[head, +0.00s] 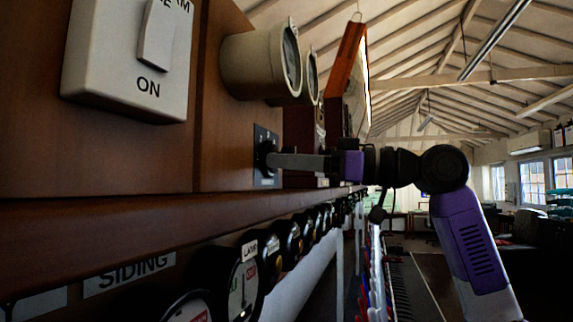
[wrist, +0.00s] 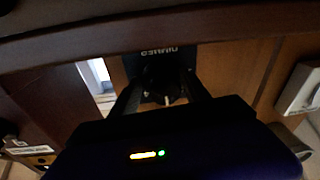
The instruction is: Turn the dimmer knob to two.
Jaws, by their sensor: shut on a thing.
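The dimmer knob (wrist: 163,84) is black with a pale pointer mark. It sits on a dark plate (head: 263,139) fixed to the wooden panel. My gripper (head: 272,160) reaches the panel from the right and is shut on the knob. In the wrist view my gripper (wrist: 160,97) has one dark finger on each side of the knob. The plate's lettering shows upside down in the wrist view, and I cannot read the knob's setting. In the head view my fingers hide much of the knob.
A white switch box (head: 128,60) marked ON is at the upper left of the panel. Round cream gauges (head: 255,66) jut out above the knob. A wooden ledge (head: 150,212) runs below, with a row of round black dials (head: 243,283) under it. Open room lies to the right.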

